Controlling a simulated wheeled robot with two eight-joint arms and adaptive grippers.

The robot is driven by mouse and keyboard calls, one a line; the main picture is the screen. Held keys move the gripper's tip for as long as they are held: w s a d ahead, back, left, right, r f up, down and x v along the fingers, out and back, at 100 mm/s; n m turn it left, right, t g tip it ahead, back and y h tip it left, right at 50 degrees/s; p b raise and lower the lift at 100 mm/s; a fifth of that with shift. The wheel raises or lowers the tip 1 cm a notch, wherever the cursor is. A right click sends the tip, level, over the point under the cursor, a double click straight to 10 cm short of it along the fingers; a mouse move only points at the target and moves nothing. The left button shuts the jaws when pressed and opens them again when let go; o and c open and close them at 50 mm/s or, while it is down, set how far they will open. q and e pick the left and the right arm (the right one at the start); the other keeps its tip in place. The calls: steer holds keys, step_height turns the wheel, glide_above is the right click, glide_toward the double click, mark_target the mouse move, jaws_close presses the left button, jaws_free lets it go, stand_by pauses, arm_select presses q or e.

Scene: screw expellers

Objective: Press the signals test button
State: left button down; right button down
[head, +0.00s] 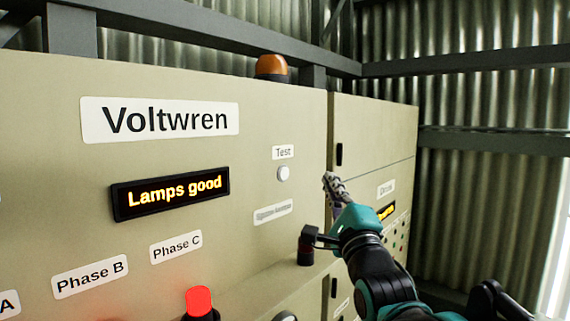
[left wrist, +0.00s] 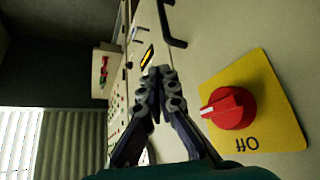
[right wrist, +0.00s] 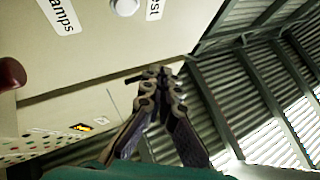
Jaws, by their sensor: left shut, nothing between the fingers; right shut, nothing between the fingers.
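The white round test button (head: 283,173) sits on the beige panel under a label reading "Test" (head: 283,152). A blurred label (head: 272,212) is below it. My right gripper (head: 328,178) is shut and empty, to the right of the button and apart from it in the picture. In the right wrist view the button (right wrist: 125,7) is at the top edge, beyond the shut fingertips (right wrist: 158,75). My left gripper (left wrist: 158,75) is shut and empty in the left wrist view, beside a red rotary knob (left wrist: 229,107) on a yellow "Off" plate.
The "Voltwren" panel has a display (head: 171,191) reading "Lamps good". An amber beacon (head: 271,67) stands on top. A red lamp (head: 199,301) projects at the lower front. A second cabinet (head: 375,130) stands to the right, behind my right arm.

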mark_target(284, 173)
steer(key=shift+f, duration=0.1)
steer(key=w+a, duration=0.5)
steer(key=a, duration=0.2)
stand_by(0.4)
steer(key=shift+w+a, duration=0.15)
stand_by(1.3)
steer(key=shift+w+a, duration=0.2)
steer(key=shift+a, duration=0.05)
steer(key=shift+w+a, duration=0.25)
steer(key=shift+a, duration=0.1)
stand_by(0.8)
steer(key=shift+s+d, duration=0.55)
steer(key=shift+d, duration=0.15)
